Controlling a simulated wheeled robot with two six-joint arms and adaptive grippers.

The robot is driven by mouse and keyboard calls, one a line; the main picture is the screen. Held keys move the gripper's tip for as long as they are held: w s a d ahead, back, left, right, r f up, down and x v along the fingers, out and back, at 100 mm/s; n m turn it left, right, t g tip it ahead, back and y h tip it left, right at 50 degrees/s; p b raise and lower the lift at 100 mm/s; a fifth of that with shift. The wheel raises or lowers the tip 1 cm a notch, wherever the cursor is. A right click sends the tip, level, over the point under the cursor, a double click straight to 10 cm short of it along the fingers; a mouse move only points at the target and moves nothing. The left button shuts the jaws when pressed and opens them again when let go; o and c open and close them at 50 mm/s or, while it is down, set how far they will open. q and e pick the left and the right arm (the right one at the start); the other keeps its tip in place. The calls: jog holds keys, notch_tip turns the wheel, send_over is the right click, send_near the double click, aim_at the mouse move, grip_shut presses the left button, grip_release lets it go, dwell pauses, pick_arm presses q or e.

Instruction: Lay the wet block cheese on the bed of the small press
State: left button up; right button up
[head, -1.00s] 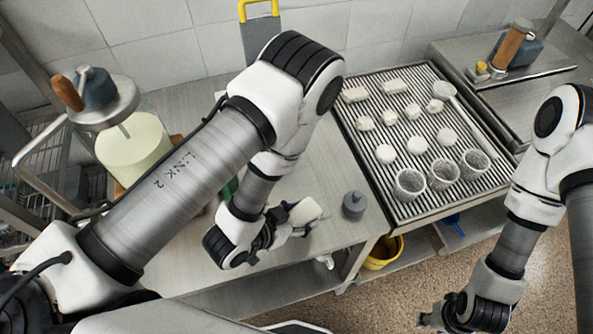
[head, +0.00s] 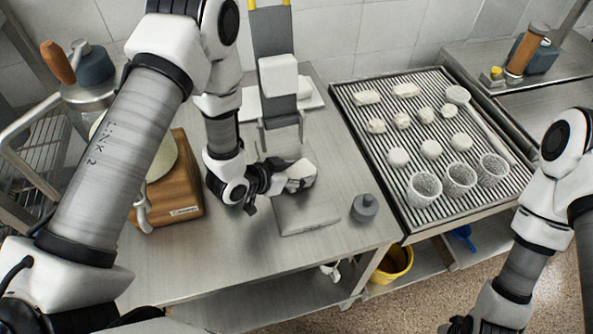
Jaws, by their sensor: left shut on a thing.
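My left gripper (head: 281,181) is shut on a small off-white block cheese (head: 302,173). It holds the cheese over or near the back part of a flat square metal plate (head: 307,216), which looks like the bed of the small press. I cannot tell whether the cheese touches the plate. The grey upright of the press (head: 272,40), with yellow at its top and a white block on its front, stands behind the gripper. My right gripper (head: 460,326) is at the bottom edge, mostly cut off, away from the table.
A grey knobbed weight (head: 364,207) stands right of the plate. A ribbed draining tray (head: 400,178) at right holds several cheeses, cups and a ladle. A wooden stand (head: 181,190) and a jar are at left. A yellow bucket (head: 392,262) is below the table.

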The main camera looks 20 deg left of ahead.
pick_arm(q)
jog(key=shift+f, duration=0.35)
jog(key=shift+f, duration=0.1)
jog(key=o, duration=1.4)
